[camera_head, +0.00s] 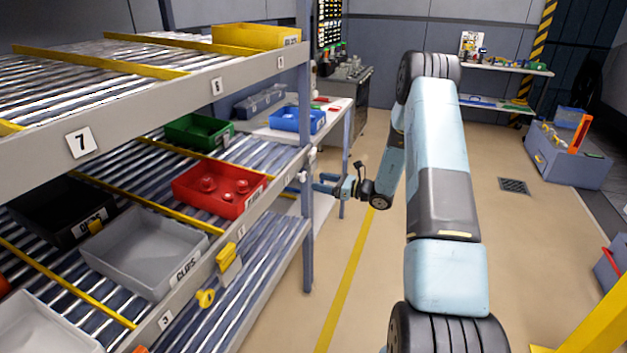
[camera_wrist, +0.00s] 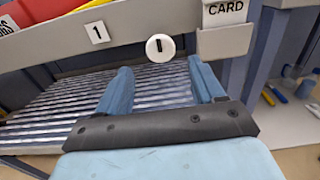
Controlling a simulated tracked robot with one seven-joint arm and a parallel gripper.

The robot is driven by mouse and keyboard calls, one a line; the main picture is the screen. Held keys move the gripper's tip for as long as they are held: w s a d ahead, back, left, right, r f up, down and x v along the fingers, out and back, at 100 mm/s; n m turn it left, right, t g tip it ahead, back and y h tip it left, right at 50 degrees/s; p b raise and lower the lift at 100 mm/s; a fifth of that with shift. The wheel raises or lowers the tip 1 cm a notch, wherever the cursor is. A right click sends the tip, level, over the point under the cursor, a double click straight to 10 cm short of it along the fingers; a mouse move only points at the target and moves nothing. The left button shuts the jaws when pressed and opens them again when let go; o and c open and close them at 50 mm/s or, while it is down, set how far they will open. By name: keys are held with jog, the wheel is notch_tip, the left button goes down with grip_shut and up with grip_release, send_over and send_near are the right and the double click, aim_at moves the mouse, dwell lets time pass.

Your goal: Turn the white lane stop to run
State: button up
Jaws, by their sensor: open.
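The white lane stop (camera_wrist: 160,47) is a round white knob on the grey rack rail, with a short black mark that looks near upright. It shows in the wrist view just past and between my fingertips, a little above them. My gripper (camera_wrist: 160,70) is open, its two blue fingers apart with nothing between them, and it appears not to touch the knob. In the head view my gripper (camera_head: 322,183) is at the right end of the rack, by the corner post. The white stop is too small to make out clearly there.
Beside the knob are a "1" label (camera_wrist: 97,33) and a grey card holder (camera_wrist: 225,40) marked CARD. A red bin (camera_head: 220,188) sits on the rack. A blue rack post (camera_head: 308,230) stands close to my gripper.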

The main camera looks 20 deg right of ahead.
aim_at(305, 178)
jog(key=shift+x, duration=2.65)
